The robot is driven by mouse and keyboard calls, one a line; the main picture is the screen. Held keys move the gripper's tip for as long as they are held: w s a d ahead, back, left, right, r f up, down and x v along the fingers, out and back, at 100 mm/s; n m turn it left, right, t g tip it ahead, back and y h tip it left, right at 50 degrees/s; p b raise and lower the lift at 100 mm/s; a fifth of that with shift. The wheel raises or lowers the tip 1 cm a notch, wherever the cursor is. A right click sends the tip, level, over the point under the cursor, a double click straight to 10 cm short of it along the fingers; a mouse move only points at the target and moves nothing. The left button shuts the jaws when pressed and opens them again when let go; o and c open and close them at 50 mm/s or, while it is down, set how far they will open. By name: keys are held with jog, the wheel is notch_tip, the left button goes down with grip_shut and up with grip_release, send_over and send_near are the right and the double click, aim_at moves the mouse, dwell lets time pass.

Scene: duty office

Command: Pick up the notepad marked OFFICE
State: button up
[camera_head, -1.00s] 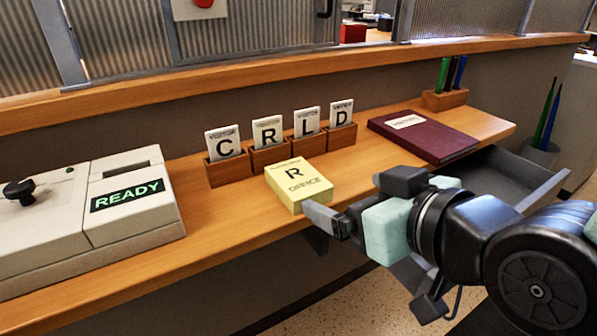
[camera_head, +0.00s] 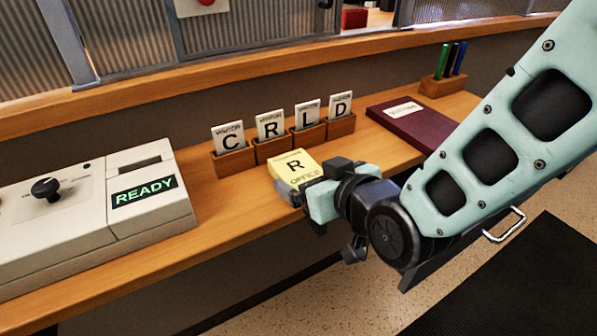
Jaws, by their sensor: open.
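The yellow notepad (camera_head: 294,164) marked R and OFFICE lies flat on the wooden counter, in front of the row of card holders. My gripper (camera_head: 311,184) is open at the notepad's front right edge, low over the counter's front. One finger overlaps the pad's front corner in the picture, and part of the word OFFICE is covered. I cannot tell whether the fingers touch the pad or straddle it.
Visitor cards C, R, L and D stand in wooden holders (camera_head: 233,162) just behind the pad. A READY machine (camera_head: 150,198) is at left. A maroon book (camera_head: 414,126) and a pen block (camera_head: 443,90) are at right. Bare counter (camera_head: 235,213) lies left of the pad.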

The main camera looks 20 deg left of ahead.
aim_at(299, 169)
jog(key=x, duration=0.4)
jog(key=shift+a+f+p, duration=0.1)
jog(key=shift+a+p, duration=0.25)
jog(key=shift+a, duration=0.05)
jog(key=c, duration=1.2)
